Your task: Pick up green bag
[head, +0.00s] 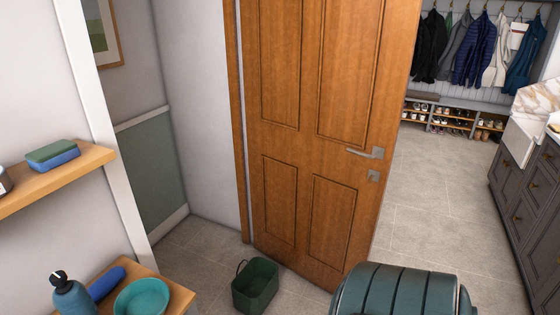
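A dark green open-topped bag (255,287) stands upright on the grey tile floor, at the bottom of the head view left of centre. A thin dark loop handle shows at its left rim. It is in front of the foot of the wooden door, and its inside looks dark. Neither of my grippers is in view.
The wooden door (312,130) stands open behind the bag. A dark teal ribbed rounded object (400,290) is to the right. A low wooden shelf (180,298) with a teal bowl (142,298) and bottle (72,297) is at left. Open floor (425,200) leads to coats.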

